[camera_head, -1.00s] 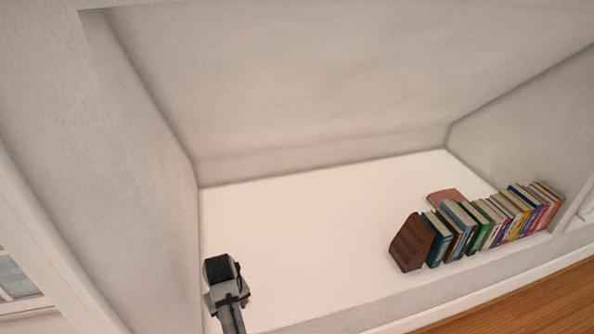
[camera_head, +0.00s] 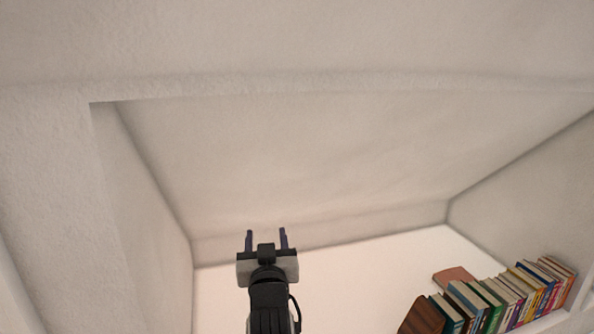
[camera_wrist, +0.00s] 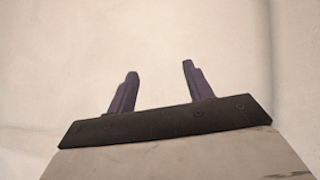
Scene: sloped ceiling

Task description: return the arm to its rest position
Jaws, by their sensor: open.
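My gripper (camera_head: 266,238) is in the lower middle of the head view, in front of the recessed alcove, with its two dark fingers pointing up in the picture. The fingers stand apart with nothing between them. In the wrist view my gripper (camera_wrist: 160,82) shows two purple fingers spread wide. Behind them is only plain pale wall or ceiling surface. My arm comes up from the bottom edge of the head view.
The sloped ceiling (camera_head: 300,160) closes the alcove above. The shelf's middle looks clear.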

